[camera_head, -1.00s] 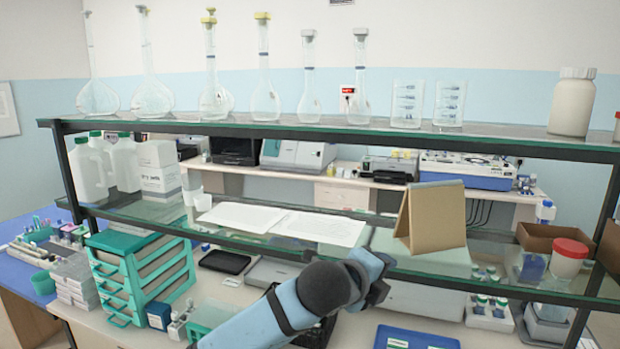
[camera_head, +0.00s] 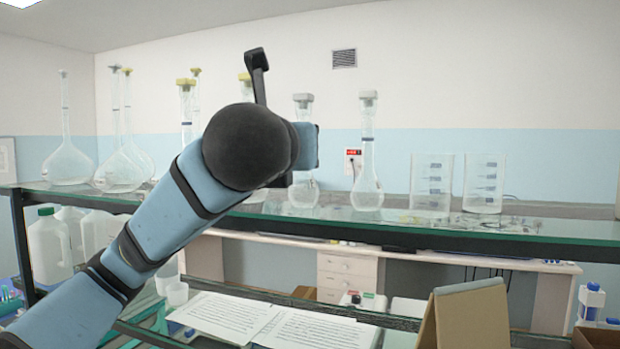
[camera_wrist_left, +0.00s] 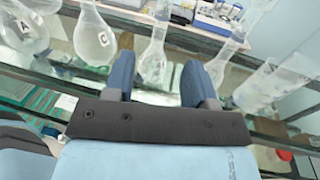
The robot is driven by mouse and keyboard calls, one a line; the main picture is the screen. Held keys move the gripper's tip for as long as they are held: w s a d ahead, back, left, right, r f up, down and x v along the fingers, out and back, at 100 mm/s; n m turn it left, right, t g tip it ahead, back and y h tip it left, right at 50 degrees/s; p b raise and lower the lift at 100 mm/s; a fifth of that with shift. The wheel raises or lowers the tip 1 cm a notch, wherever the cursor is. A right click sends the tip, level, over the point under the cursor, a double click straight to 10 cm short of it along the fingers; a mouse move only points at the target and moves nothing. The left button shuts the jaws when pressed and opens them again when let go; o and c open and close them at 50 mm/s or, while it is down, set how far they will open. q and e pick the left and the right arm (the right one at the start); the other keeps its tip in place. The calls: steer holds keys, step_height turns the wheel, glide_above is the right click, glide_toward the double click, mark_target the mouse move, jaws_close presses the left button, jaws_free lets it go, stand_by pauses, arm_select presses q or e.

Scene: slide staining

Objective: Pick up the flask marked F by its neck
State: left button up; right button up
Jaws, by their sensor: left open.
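Several clear glass flasks stand on the upper glass shelf (camera_head: 400,222). I cannot read an F on any flask. My left gripper (camera_wrist_left: 158,64) is open, with its two blue fingers apart. An unlettered-looking flask (camera_wrist_left: 153,68) shows between and beyond the fingers; no contact is visible. In the head view my left arm reaches up to shelf height, and its wrist hides the fingers. It also partly covers flasks behind it. A grey-stoppered flask (camera_head: 303,190) and another flask (camera_head: 367,185) stand just to its right.
Two graduated beakers (camera_head: 431,188) stand right of the flasks. The lower shelf holds open papers (camera_head: 225,316), a brown folded stand (camera_head: 470,315) and white jugs (camera_head: 48,248) at left. A bench with drawers (camera_head: 345,275) stands behind.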

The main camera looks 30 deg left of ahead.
arm_select(q)
steer(key=x, duration=0.3)
steer(key=p+x, duration=0.1)
steer(key=x, duration=0.3)
steer(key=r+x, duration=0.1)
steer(key=x, duration=0.3)
steer(key=shift+w+r, duration=0.15)
steer(key=shift+w, duration=0.1)
steer(key=shift+w+a+p, duration=0.2)
steer(key=shift+w+p, duration=0.1)
steer(key=shift+w, duration=0.1)
steer(key=c, duration=0.7)
steer(key=shift+c, duration=0.6)
arm_select(e)
steer(key=shift+s+d+r, duration=0.15)
steer(key=shift+s+d, duration=0.1)
steer(key=shift+s, duration=0.5)
